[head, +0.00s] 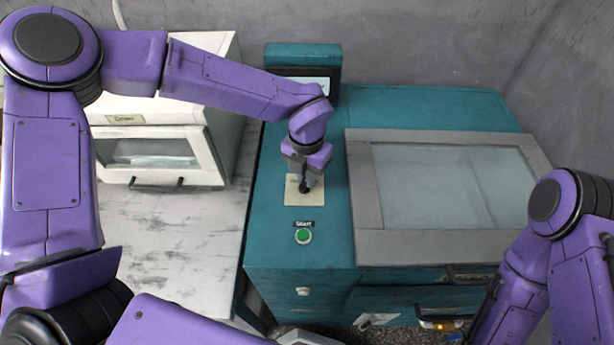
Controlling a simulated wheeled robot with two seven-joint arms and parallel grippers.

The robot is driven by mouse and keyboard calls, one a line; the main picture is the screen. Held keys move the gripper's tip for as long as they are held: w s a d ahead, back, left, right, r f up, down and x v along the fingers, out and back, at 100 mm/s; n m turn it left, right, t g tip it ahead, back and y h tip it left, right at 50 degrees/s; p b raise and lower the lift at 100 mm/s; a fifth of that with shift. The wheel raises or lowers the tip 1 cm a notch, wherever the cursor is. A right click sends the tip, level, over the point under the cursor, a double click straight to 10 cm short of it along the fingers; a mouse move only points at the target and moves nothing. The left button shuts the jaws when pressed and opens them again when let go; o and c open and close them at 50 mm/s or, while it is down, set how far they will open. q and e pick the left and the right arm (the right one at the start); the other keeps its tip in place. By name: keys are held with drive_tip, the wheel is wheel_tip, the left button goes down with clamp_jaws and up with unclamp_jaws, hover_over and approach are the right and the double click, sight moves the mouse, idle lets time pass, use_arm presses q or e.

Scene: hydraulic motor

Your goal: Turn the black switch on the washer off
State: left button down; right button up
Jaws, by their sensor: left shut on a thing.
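The washer (270,230) is a teal cabinet with a grey-framed glass lid on its right side. The black switch (304,187) sits on a cream plate (292,208) on the washer's top, left of the lid. My left gripper (304,181) points down at the plate and is shut on the black switch. The gripper hides most of the switch, so which way it is turned cannot be told. My right arm enters at the lower right, and its gripper is not in view.
A green start button (303,236) sits in front of the plate. The glass lid (445,185) is closed. A small screen housing (302,55) stands at the back. A white oven-like box (160,155) stands on the pale worktop (185,255) to the left.

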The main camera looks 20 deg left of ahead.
use_arm(q)
drive_tip(key=n+b, duration=0.2)
drive_tip(key=n, duration=0.1)
drive_tip(key=shift+a+f+n, duration=0.1)
drive_tip(key=shift+a+n, duration=0.05)
drive_tip(key=shift+n, duration=0.25)
drive_tip(key=n+b, duration=0.2)
drive_tip(key=n, duration=0.1)
drive_tip(key=shift+a+n, duration=0.15)
drive_tip(key=shift+n, duration=0.15)
drive_tip(key=n+b, duration=0.4)
drive_tip(key=n, duration=0.1)
drive_tip(key=shift+s+a, duration=0.1)
drive_tip(key=shift+a, duration=0.1)
drive_tip(key=shift+s+n+b, duration=0.1)
drive_tip(key=shift+n+b, duration=0.8)
drive_tip(key=shift+n, duration=0.2)
drive_tip(key=shift+r, duration=0.2)
drive_tip(key=c, duration=1.1)
unclamp_jaws()
drive_tip(key=shift+c, duration=0.2)
